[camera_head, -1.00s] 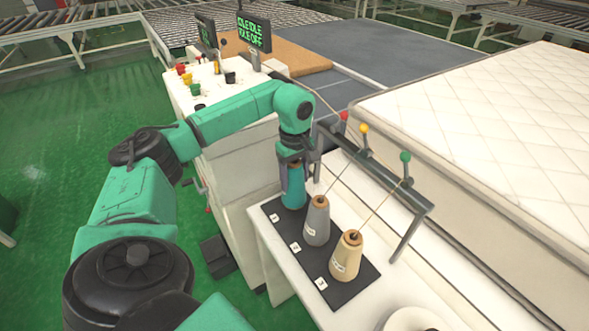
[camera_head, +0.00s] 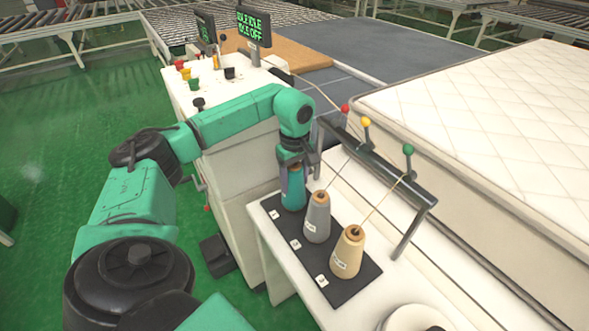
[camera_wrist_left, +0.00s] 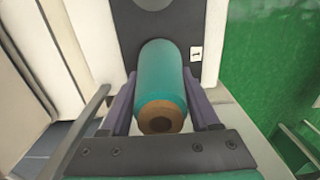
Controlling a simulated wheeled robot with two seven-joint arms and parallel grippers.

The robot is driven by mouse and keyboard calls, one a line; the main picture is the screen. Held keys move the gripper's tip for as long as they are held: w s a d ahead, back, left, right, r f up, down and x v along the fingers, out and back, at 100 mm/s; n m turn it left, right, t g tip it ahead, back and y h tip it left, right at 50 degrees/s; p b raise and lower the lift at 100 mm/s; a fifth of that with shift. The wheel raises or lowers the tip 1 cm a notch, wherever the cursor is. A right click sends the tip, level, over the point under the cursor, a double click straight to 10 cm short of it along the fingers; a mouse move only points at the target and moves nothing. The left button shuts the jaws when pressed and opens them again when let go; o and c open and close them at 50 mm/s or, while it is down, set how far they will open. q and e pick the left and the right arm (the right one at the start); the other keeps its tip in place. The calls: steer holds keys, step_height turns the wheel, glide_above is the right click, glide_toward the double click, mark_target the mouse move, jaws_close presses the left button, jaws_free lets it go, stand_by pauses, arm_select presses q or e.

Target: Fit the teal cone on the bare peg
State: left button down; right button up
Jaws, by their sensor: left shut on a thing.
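The teal cone (camera_head: 293,197) is upright at the far end of the black mat (camera_head: 343,291), beside its first label. My left gripper (camera_head: 292,172) is shut on it from above, and its two fingers flank the cone in the left wrist view (camera_wrist_left: 160,108). That view shows the cone's teal side (camera_wrist_left: 162,68) and brown core end. I see no bare peg; the mat under the cone is hidden. I cannot tell whether the cone's base touches the mat. My right gripper is not in view.
A grey cone (camera_head: 317,220) and a beige cone (camera_head: 347,254) stand in line on the mat, close to the teal one. A dark rail (camera_head: 385,165) with coloured balls and threads runs just right of them. The mattress (camera_head: 480,120) lies beyond.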

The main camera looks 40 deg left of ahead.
arm_select(q)
steer(key=shift+f, duration=0.45)
steer(key=shift+c, duration=0.2)
jaws_free()
step_height(320, 180, up, 15)
steer(key=shift+f, duration=0.15)
stand_by(0.3)
